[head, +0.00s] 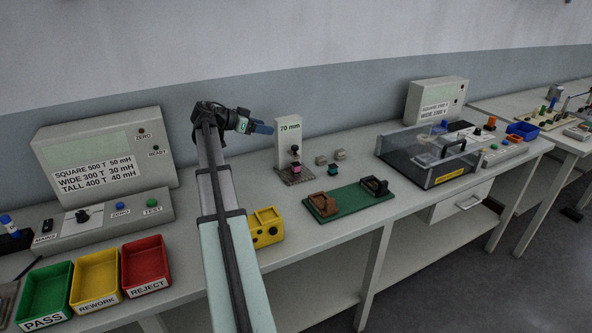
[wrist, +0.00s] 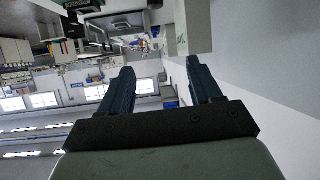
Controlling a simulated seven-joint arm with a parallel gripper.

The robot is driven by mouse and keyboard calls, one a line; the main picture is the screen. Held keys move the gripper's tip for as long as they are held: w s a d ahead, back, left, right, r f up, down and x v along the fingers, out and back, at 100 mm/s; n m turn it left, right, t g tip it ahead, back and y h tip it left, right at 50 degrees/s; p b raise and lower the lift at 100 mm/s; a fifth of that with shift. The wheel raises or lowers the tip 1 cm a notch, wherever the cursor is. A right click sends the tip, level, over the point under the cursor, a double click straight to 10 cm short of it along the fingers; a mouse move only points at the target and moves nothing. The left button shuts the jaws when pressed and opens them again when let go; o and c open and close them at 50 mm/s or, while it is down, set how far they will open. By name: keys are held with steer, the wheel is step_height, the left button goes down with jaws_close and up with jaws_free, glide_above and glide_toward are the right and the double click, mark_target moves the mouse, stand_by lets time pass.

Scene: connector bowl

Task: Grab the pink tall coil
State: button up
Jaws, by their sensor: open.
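A small pink piece (head: 296,169) sits at the foot of the grey 70 mm stand (head: 289,140), under its dark plunger. It may be the pink tall coil, but it is too small to tell its shape. My gripper (head: 262,128) is raised above the bench, to the left of the stand's top, and points right. In the wrist view its two dark blue fingers (wrist: 160,80) are spread apart with nothing between them. No coil shows in the wrist view.
A yellow block (head: 266,228) is by my arm. Green (head: 44,292), yellow (head: 96,280) and red (head: 146,262) bins stand at left. A clear-lidded box (head: 428,154) is at right.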

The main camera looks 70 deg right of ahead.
steer(key=m+y, duration=0.2)
glide_toward(293, 165)
steer(key=x, duration=0.5)
steer(key=shift+s+d+r, duration=0.2)
steer(key=shift+s+r, duration=0.05)
steer(key=shift+w+f+x, duration=0.1)
steer(key=shift+f+x, duration=0.05)
steer(key=shift+x, duration=0.95)
steer(key=shift+w+f+x, duration=0.1)
steer(key=shift+x, duration=0.95)
steer(key=shift+w+f+x, duration=0.1)
steer(key=shift+f+x, duration=0.05)
steer(key=shift+x, duration=0.95)
steer(key=c, duration=1)
steer(key=shift+c, duration=0.2)
